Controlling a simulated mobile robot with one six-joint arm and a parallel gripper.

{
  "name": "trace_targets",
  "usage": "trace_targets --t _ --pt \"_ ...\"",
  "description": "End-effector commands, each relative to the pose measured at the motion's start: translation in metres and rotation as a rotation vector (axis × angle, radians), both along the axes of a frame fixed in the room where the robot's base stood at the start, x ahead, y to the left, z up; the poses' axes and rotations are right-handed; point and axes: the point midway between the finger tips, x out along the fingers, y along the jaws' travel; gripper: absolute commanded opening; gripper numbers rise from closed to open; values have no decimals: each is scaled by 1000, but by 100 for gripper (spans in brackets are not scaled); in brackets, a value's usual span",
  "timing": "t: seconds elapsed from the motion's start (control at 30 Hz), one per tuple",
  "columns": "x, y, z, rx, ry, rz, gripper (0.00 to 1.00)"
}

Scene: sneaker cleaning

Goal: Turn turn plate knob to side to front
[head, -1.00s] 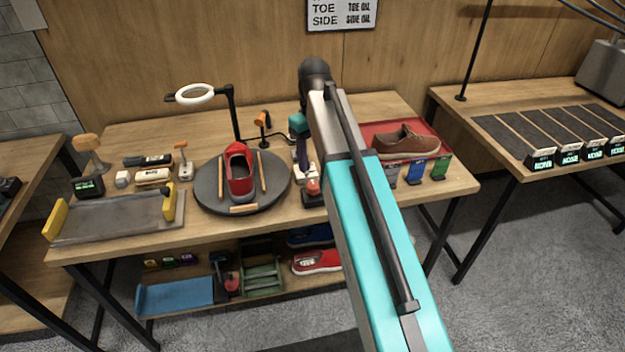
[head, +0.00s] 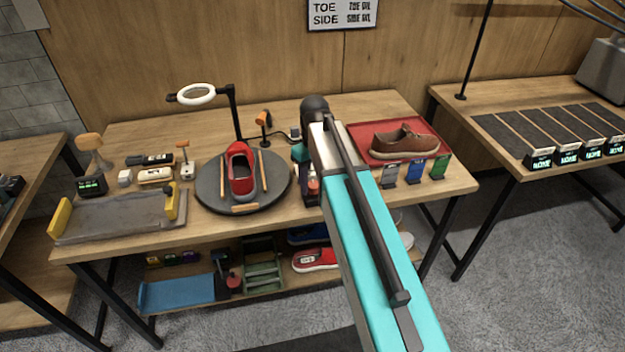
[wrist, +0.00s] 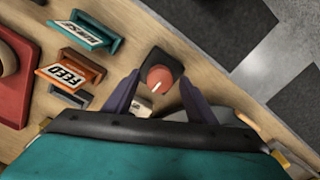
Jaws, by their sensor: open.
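The turn plate knob (wrist: 160,77) is a round red knob with a white pointer mark on a dark base; it shows in the wrist view between my fingertips. In the head view the knob (head: 313,187) is partly covered by my arm. My gripper (wrist: 158,88) is open, with one dark finger on each side of the knob; I cannot tell whether they touch it. The round grey turn plate (head: 212,195) carries a red sneaker (head: 240,170) with its toe end hard to tell. Wooden strips lie around the sneaker.
A red tray (head: 365,139) with a brown shoe (head: 405,139) lies right of my arm. Coloured label stands (head: 413,170) line the table edge; an orange one (wrist: 70,70) shows in the wrist view. A ring lamp (head: 196,95) stands behind the plate.

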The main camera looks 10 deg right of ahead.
Motion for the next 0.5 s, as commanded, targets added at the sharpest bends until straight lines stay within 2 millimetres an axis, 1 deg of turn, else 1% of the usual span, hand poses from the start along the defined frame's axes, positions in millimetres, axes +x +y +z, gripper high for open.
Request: trace_targets --t 0.3,0.33,0.47,0.5 --pt "0 -1 -2 0 0 -1 51" --pt "0 -1 -2 0 0 -1 49" --pt "0 -1 -2 0 0 -1 27" --pt "0 -1 -2 0 0 -1 21"
